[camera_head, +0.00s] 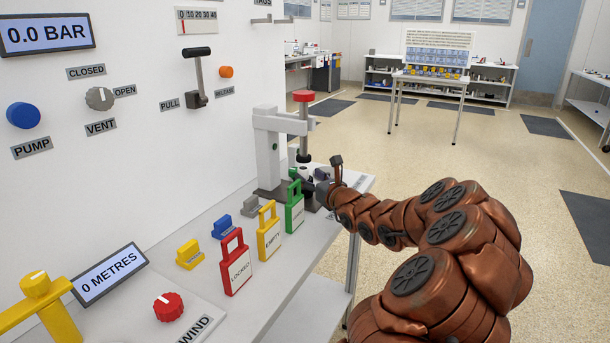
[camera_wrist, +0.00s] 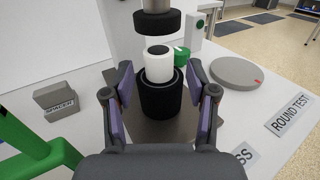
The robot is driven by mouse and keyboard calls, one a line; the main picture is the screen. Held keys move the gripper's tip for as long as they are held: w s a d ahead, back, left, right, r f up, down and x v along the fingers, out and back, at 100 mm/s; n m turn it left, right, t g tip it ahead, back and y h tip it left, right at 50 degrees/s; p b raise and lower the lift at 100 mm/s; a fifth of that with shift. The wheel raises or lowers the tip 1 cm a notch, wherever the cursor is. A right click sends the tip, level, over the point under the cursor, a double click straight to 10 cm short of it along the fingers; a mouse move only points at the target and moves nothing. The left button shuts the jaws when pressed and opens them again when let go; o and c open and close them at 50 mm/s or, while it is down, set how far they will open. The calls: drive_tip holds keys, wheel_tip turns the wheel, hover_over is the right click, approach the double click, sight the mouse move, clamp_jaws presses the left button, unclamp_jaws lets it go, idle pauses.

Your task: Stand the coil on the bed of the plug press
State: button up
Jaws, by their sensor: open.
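The plug press (camera_head: 268,150) stands on the bench with its red-topped ram (camera_head: 304,130) raised. In the wrist view, the ram's dark foot (camera_wrist: 158,22) hangs above the coil, apart from it. The coil (camera_wrist: 158,72) appears as an upright white roll with a dark top and a wide black lower part (camera_wrist: 161,100). It stands over the grey bed plate (camera_wrist: 150,128); its exact contact with the bed is hard to see. My gripper (camera_wrist: 161,84) is open, its purple pads either side of the coil with gaps showing. In the head view my gripper (camera_head: 322,184) is small at the press.
Green (camera_head: 294,207), yellow (camera_head: 269,231) and red (camera_head: 235,263) tags stand along the bench left of my arm. A grey round disc (camera_wrist: 237,73) lies right of the press. A grey block (camera_wrist: 60,98) sits at left.

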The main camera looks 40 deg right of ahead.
drive_tip(key=shift+v, duration=4.2)
